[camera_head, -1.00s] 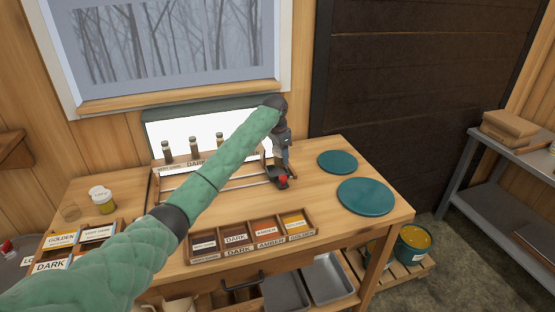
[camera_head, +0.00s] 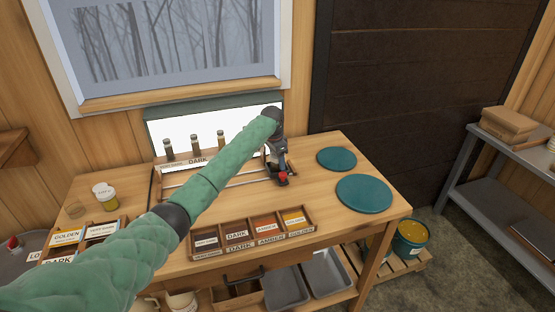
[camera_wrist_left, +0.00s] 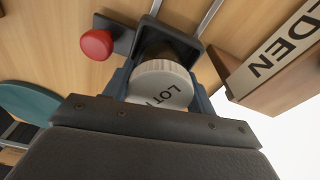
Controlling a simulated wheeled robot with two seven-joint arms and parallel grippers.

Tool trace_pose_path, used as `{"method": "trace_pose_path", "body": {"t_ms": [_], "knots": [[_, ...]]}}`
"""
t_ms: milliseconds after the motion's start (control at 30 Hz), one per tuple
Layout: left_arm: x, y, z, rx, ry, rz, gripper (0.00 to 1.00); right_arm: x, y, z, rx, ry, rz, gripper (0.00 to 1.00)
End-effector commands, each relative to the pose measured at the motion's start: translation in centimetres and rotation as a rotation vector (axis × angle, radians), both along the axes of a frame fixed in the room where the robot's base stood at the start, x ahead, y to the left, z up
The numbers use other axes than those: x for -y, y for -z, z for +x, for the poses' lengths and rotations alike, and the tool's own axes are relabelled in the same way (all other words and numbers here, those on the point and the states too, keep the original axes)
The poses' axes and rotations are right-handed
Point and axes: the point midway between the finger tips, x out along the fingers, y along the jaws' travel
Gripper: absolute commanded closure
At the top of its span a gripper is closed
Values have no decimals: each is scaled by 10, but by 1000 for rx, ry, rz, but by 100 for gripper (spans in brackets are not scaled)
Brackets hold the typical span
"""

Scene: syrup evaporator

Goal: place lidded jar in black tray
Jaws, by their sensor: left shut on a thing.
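My left gripper (camera_head: 279,164) is at the right end of the rail on the table. In the left wrist view, its two blue-grey fingers (camera_wrist_left: 160,90) are shut on the lidded jar. The lidded jar (camera_wrist_left: 161,82) has a white ribbed lid with "LOT" lettering, partly cut off by the gripper, and a dark brown body below. The black tray (camera_wrist_left: 198,58) surrounds the jar's lower part in that view. I cannot tell whether the jar touches its floor. In the head view, the gripper hides the jar and most of the tray. My right gripper is not in view.
A red knob (camera_wrist_left: 96,44) sits beside the tray. A lit panel with small sample bottles (camera_head: 195,142) stands behind the rail. A labelled wooden box (camera_head: 253,238) lies in front. Two teal discs (camera_head: 363,194) lie to the right. A jar (camera_head: 110,203) stands at the left.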

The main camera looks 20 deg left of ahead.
Motion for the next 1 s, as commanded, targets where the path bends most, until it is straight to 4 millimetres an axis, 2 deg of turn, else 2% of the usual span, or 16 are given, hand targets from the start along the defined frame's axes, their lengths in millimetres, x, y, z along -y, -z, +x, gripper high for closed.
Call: {"method": "trace_pose_path", "body": {"t_ms": [133,167,267,667,767,1000], "knots": [[0,1,0,0,0,0,72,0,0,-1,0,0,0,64],[0,2,0,0,0,0,40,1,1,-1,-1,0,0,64],[0,2,0,0,0,0,22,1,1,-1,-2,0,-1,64],[-1,-4,0,1,0,0,22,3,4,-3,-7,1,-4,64],[-2,-14,-1,1,0,0,22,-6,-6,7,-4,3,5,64],[-5,-57,-4,2,1,-1,22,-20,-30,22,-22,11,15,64]]}}
